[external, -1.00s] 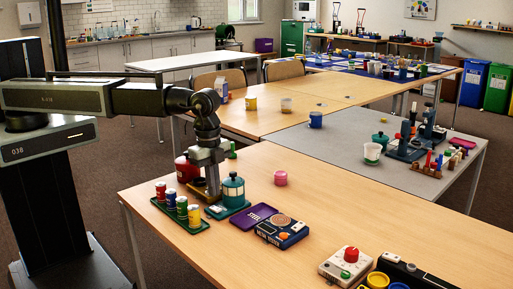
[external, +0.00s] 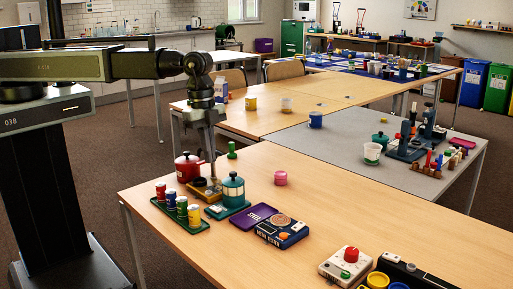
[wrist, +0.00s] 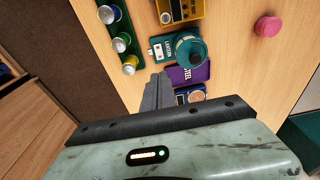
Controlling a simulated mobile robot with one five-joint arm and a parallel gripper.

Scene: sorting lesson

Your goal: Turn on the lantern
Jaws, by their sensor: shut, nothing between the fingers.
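A teal lantern-like object (external: 233,187) with a rounded top and a handle stands on a teal base near the left end of the wooden table. In the wrist view the teal object (wrist: 188,48) shows from above, its labelled base reaching left. I cannot tell whether it is lit. My gripper (external: 212,178) points down just left of it, over or beside a yellow box (external: 205,188). In the wrist view my gripper (wrist: 160,77) is a narrow closed pair of fingers just below the teal base. It is shut and empty.
A green tray (external: 180,221) holds several small cans on the left. A red pot (external: 186,167) stands behind the yellow box. A purple panel (external: 252,215) and a blue radio-like box (external: 282,232) lie to the right. A pink cup (external: 281,178) stands farther back.

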